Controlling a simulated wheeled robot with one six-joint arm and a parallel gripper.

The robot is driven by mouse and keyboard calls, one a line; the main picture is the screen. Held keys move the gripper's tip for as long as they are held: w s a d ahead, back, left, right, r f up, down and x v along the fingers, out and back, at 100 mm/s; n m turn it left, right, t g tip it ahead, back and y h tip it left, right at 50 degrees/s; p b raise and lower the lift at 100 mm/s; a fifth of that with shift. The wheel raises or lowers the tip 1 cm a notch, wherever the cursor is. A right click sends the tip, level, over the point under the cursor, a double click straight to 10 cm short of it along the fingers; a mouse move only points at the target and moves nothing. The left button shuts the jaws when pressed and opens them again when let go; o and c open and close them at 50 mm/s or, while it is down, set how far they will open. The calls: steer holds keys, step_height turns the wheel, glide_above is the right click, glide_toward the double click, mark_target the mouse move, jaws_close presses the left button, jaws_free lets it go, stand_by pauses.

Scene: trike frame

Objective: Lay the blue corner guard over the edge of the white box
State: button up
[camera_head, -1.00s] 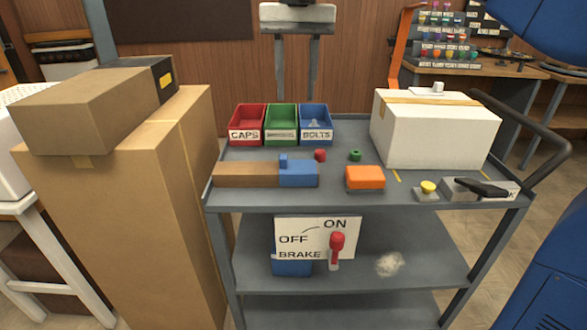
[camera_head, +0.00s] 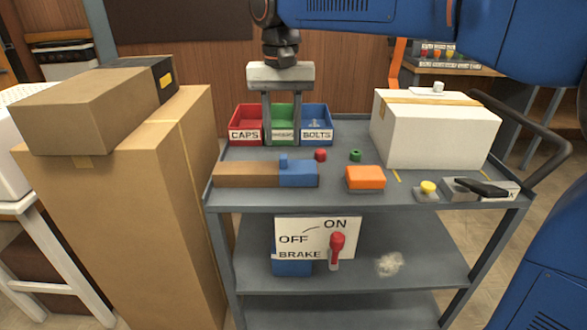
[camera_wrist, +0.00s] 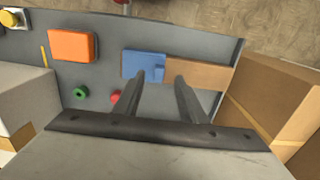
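The blue corner guard (camera_head: 298,173), with a small upright tab on top, sits at the right end of a long brown block (camera_head: 240,174) on the cart top. It also shows in the wrist view (camera_wrist: 146,64). The white box (camera_head: 432,136) stands at the right of the cart top, with tan tape along its upper edge; part of it shows at the left of the wrist view (camera_wrist: 28,98). My gripper (camera_head: 282,142) is open and empty, fingers pointing down, above and apart from the guard. In the wrist view its fingertips (camera_wrist: 160,78) appear near the guard.
Red, green and blue bins (camera_head: 315,122) stand behind the guard. Tall cardboard boxes (camera_head: 125,190) stand left of the cart.

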mark_target(283, 158)
steer(key=shift+f, duration=2.95)
jaws_close()
